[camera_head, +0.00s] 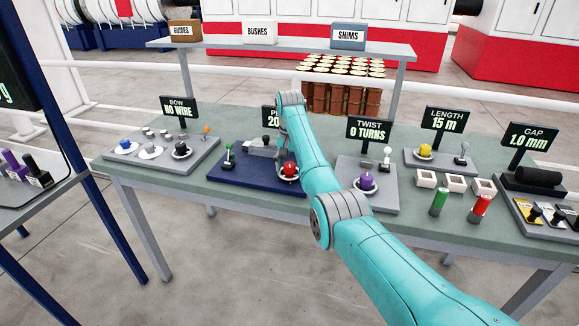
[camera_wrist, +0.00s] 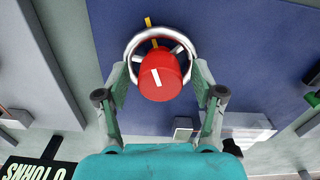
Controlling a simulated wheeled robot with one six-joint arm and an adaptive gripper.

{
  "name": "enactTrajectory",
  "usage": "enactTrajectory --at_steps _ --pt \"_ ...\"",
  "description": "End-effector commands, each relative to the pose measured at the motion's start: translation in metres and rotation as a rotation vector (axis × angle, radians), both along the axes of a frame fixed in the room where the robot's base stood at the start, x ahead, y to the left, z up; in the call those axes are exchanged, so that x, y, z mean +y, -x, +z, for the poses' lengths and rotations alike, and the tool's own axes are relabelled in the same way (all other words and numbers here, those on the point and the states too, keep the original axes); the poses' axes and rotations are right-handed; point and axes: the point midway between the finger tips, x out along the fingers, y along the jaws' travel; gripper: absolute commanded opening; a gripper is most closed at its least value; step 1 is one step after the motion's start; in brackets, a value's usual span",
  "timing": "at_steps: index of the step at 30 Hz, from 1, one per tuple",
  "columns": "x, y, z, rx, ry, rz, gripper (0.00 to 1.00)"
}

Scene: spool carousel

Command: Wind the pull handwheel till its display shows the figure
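The pull handwheel (camera_wrist: 137,43) is a pale ring with spokes and a red hub knob (camera_wrist: 160,77) bearing a white mark. An orange mark shows at the ring's far edge. In the head view, the red knob (camera_head: 289,169) stands on the blue base plate (camera_head: 240,176), just left of my arm. The pull display (camera_head: 270,117) is partly covered by my arm; only "P" and "20" can be read. In the wrist view, my gripper (camera_wrist: 160,85) is open, its two fingers apart on either side of the wheel. Contact cannot be told. The head view hides the gripper.
A green-topped lever (camera_head: 229,153) and a grey block (camera_head: 262,148) stand on the same plate. The bow station (camera_head: 160,152) is to the left. The twist station (camera_head: 368,190), with a purple knob, is close on the right. A shelf (camera_head: 290,46) runs behind.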

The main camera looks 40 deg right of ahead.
Motion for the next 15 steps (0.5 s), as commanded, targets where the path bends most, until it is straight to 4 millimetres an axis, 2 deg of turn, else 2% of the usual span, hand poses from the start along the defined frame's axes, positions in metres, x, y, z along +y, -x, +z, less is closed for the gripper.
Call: enactTrajectory --at_steps 8,15 --pt "0.0 0.0 0.005 -0.001 0.0 0.0 0.68" --pt "0.0 -0.001 0.039 -0.004 0.001 0.0 0.68"
